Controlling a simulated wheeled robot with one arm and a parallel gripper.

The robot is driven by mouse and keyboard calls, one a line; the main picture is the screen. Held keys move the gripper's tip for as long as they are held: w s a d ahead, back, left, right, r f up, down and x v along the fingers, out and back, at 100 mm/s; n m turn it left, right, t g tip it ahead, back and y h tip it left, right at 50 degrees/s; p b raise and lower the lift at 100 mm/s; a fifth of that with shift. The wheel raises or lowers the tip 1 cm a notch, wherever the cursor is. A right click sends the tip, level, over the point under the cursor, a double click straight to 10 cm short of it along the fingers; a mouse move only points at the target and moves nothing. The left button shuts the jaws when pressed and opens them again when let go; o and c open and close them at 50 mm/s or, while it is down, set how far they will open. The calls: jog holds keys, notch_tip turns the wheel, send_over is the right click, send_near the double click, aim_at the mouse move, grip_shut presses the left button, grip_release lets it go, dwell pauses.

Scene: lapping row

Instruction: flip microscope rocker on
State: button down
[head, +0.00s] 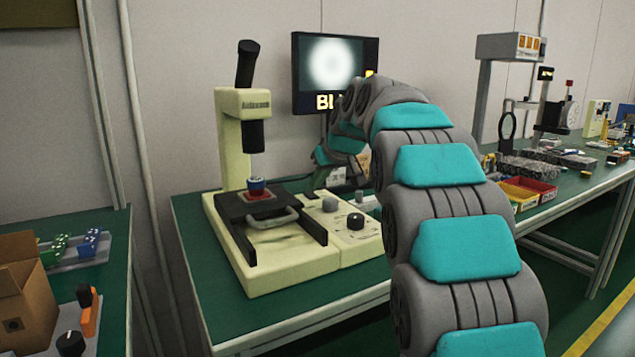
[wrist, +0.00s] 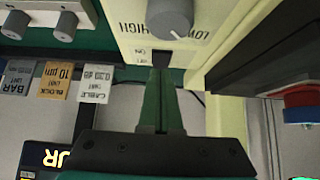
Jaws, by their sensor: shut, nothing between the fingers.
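The cream microscope (head: 232,150) stands on the green bench in the head view, with a black eyepiece tube and a stage. In the wrist view its panel (wrist: 135,25) carries a grey knob (wrist: 170,17) with LOW and HIGH marks. A small dark rocker (wrist: 160,58) sits below the knob, beside the printed ON. My gripper (wrist: 160,72) is shut and empty, its green fingertips at the rocker's lower edge. I cannot tell whether they touch it. The fingertips partly cover the rocker, and its tilt is unclear. The head view does not show the rocker clearly.
A monitor (head: 333,72) stands behind the microscope. A blue and red part (head: 257,187) is on the stage. A cardboard box (head: 25,295) is at lower left.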

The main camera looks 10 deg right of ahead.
aim_at(318, 202)
jog(key=r, duration=0.1)
jog(key=r+p, duration=0.1)
jog(key=r, duration=0.1)
jog(key=r+p, duration=0.1)
jog(key=shift+s+r, duration=0.25)
jog(key=s+f+b+v, duration=0.1)
jog(key=v, duration=0.8)
jog(key=shift+s+d, duration=0.35)
jog(key=shift+f, duration=0.1)
